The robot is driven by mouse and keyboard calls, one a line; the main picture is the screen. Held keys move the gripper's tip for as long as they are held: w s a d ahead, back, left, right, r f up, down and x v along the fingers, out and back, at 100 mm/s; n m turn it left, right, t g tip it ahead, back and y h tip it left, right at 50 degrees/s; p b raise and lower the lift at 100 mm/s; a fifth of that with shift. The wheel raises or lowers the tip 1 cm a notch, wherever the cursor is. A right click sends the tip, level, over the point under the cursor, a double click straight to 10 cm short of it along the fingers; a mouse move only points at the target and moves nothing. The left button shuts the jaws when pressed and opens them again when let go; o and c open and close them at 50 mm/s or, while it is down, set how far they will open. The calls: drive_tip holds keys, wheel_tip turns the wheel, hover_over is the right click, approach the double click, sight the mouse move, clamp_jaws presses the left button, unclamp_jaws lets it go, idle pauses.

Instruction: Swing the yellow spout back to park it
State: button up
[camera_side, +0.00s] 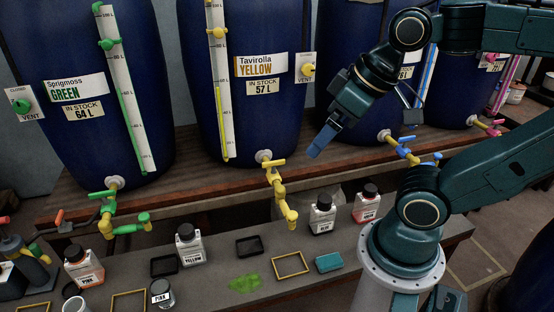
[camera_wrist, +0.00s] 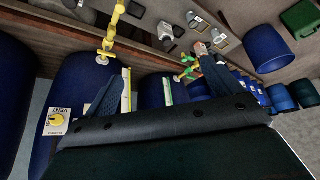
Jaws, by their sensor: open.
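The yellow spout (camera_side: 281,195) hangs from the tap at the foot of the blue vat labelled Tavirolla Yellow (camera_side: 262,66). It points forward and slightly right, with its outlet over the lower bench. Its yellow tap handle (camera_side: 271,163) lies crosswise above it. My gripper (camera_side: 318,144) is up and to the right of the spout, clear of it, with its fingers pointing down and left. In the wrist view my gripper (camera_wrist: 165,68) is open with its fingers apart and nothing between them. The yellow spout (camera_wrist: 112,28) shows there beyond the left finger.
The green spout (camera_side: 128,226) is at left and the blue spout (camera_side: 425,158) at right. Below stand a black-capped bottle (camera_side: 322,214), a red-labelled bottle (camera_side: 367,203) and a white bottle (camera_side: 190,245). A yellow square outline (camera_side: 290,264), teal sponge (camera_side: 329,262) and green spill (camera_side: 245,282) lie in front.

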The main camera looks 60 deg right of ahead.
drive_tip(key=shift+w, duration=0.15)
drive_tip(key=c, duration=0.7)
drive_tip(key=shift+w+d, duration=0.15)
drive_tip(key=shift+w, duration=0.15)
drive_tip(key=shift+c, duration=1)
drive_tip(key=m+g+h, duration=0.2)
drive_tip(key=m+g, duration=0.5)
drive_tip(key=m, duration=0.2)
hover_over(286, 208)
drive_tip(key=w+a, duration=0.2)
drive_tip(key=w+a+x, duration=0.1)
drive_tip(key=a+x, duration=0.1)
drive_tip(key=x, duration=1.1)
drive_tip(key=w+a+f+x, duration=0.1)
drive_tip(key=w+a+x, duration=0.1)
drive_tip(key=x, duration=1.2)
drive_tip(key=shift+a+f, duration=0.2)
drive_tip(key=shift+a, duration=0.25)
drive_tip(key=shift+w+f, duration=0.1)
drive_tip(key=shift+w, duration=0.05)
drive_tip(key=shift+a+x, duration=0.2)
drive_tip(key=shift+x, duration=6.6)
